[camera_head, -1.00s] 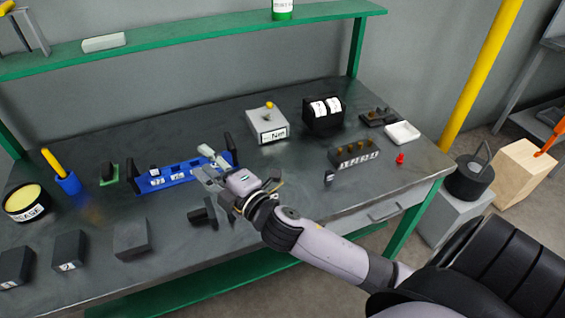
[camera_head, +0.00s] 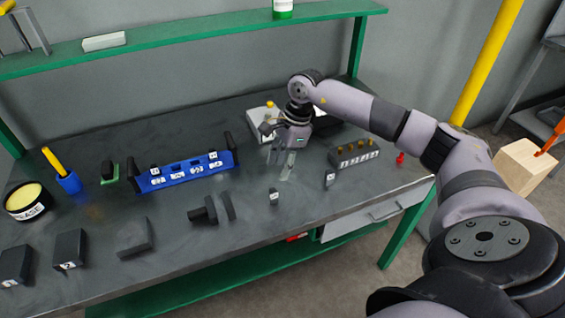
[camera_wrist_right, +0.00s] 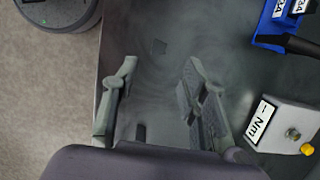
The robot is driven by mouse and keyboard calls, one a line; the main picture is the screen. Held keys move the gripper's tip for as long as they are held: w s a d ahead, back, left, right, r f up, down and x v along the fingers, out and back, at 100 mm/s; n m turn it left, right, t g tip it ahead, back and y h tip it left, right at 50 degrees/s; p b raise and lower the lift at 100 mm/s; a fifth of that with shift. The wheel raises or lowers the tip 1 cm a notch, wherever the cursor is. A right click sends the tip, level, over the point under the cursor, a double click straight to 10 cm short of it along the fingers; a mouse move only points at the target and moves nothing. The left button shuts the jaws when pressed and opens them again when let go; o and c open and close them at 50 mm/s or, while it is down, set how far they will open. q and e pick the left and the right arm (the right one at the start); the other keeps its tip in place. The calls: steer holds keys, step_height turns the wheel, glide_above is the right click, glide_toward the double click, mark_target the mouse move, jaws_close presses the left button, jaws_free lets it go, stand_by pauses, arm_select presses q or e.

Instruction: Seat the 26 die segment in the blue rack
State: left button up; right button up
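The blue rack (camera_head: 186,179) lies on the bench with white number labels on its front and dark pieces in it. Its corner shows at the top right of the right wrist view (camera_wrist_right: 268,27). My right gripper (camera_head: 283,168) is open and empty, fingers down over the bench, right of the rack. In the wrist view the fingers (camera_wrist_right: 155,105) are wide apart. A small dark labelled block (camera_head: 274,196) stands just in front of the gripper, and another (camera_head: 330,179) stands to the right. Their numbers are too small to read. My left gripper is out of view.
A grey box marked Nm (camera_wrist_right: 283,124) is close beside the gripper. A dark holder with brass-topped pieces (camera_head: 357,153) stands at right. Dark blocks (camera_head: 69,249) and a dark tool (camera_head: 204,214) lie at front left. A green shelf (camera_head: 190,38) runs behind.

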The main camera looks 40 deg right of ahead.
mark_target(275, 189)
steer(key=b+x, duration=0.2)
steer(key=x, duration=0.1)
steer(key=b+x, duration=0.2)
steer(key=x, duration=0.2)
steer(key=b+x, duration=0.2)
steer(key=x, duration=0.1)
steer(key=shift+d+f+b, duration=0.2)
steer(key=shift+f+b, duration=0.15)
steer(key=shift+f, duration=0.15)
steer(key=shift+c, duration=0.6)
jaws_close()
steer(key=shift+r, duration=0.1)
steer(key=shift+r+p, duration=1.05)
steer(key=shift+r, duration=0.9)
